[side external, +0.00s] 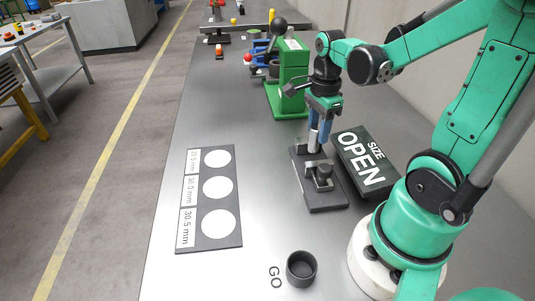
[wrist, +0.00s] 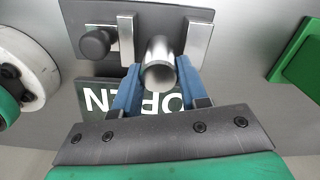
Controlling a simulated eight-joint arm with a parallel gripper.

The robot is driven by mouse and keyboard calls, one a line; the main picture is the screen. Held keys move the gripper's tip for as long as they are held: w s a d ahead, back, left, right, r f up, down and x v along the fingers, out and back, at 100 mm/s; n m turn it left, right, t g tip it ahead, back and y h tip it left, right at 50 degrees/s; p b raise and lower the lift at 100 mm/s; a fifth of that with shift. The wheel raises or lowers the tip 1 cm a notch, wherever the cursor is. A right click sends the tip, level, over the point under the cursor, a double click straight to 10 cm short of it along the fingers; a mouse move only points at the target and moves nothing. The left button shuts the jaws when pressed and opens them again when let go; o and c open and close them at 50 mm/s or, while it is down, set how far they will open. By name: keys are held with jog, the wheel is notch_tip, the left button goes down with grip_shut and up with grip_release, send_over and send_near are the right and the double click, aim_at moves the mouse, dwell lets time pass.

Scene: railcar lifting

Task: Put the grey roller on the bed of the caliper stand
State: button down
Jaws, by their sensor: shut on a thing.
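The grey roller (wrist: 159,65) is a smooth metal cylinder between the blue fingertips of my gripper (wrist: 158,82), which is shut on it. In the wrist view its round end faces the camera, and its far part lies between the two upright metal jaws of the caliper stand (wrist: 78,13). The stand is a dark plate with a round knob. In the side external view my gripper (side external: 319,128) points down over the far end of the stand (side external: 326,202), with the roller (side external: 313,140) at its tips. I cannot tell whether the roller touches the bed.
A dark "SIZE OPEN" sign (side external: 347,148) lies right beside the stand. A board with three white circles (side external: 210,244) lies to the left. A dark cup (side external: 301,268) stands near "GO". A green machine (side external: 288,80) stands behind. The bench between board and stand is clear.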

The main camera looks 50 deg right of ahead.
jog(key=shift+f, duration=1.65)
jog(key=shift+c, duration=2.4)
grip_release()
jog(key=shift+f, duration=0.1)
